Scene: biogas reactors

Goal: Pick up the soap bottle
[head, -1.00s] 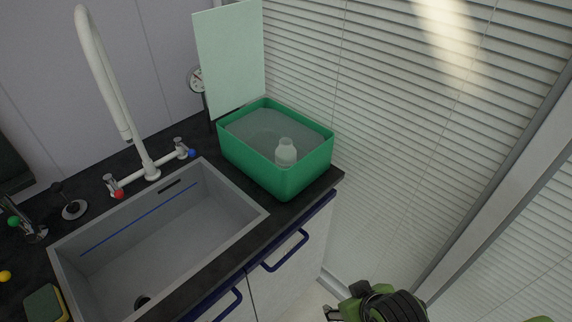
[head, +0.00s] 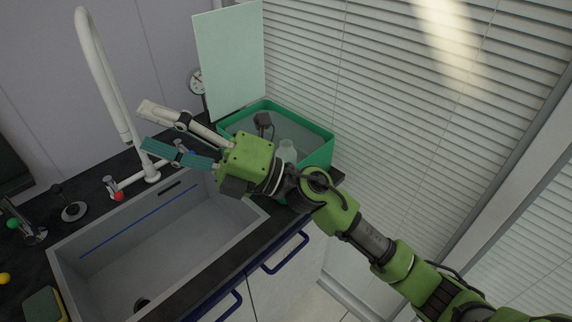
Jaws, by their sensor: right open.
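The soap bottle (head: 287,151) is a small pale, translucent bottle standing in the green bin (head: 318,147) on the counter's right end. Its lower part is hidden behind my right arm. My right gripper (head: 158,128) reaches in from the lower right, across the front of the bin, and is open. Its two long fingers point left, above the back of the sink near the tap. It is to the left of the bottle and apart from it. My left gripper is not in view.
A grey sink (head: 150,255) fills the counter's middle. A tall white tap (head: 100,75) rises behind it, close to the fingers. A pale upright board (head: 230,60) stands behind the bin. A sponge (head: 45,304) lies at the lower left. Window blinds border the right side.

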